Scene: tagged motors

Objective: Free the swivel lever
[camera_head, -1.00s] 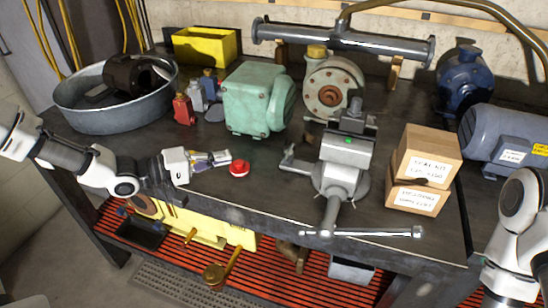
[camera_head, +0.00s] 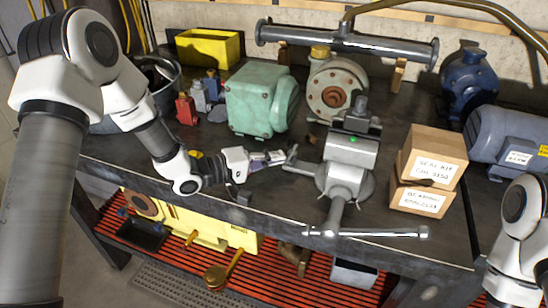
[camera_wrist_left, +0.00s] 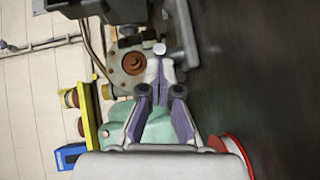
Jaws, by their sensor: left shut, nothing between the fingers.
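The grey bench vise (camera_head: 350,150) stands near the bench's front edge, with a green dot on its body. The small swivel lever (camera_head: 291,155) sticks out from the left of its base. My left gripper (camera_head: 276,157) is shut and empty, its tips at the lever's end; I cannot tell whether they touch. In the left wrist view the gripper (camera_wrist_left: 157,75) has its fingers together, just short of a pale round knob (camera_wrist_left: 160,48). My right arm shows at the right edge, but its gripper is out of view.
Two stacked cartons (camera_head: 430,160) stand right of the vise. A green gearbox (camera_head: 257,102) and a flanged pump (camera_head: 335,88) stand behind. The vise's long handle (camera_head: 370,233) overhangs the front edge. A red round object (camera_wrist_left: 232,150) lies beside the gripper.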

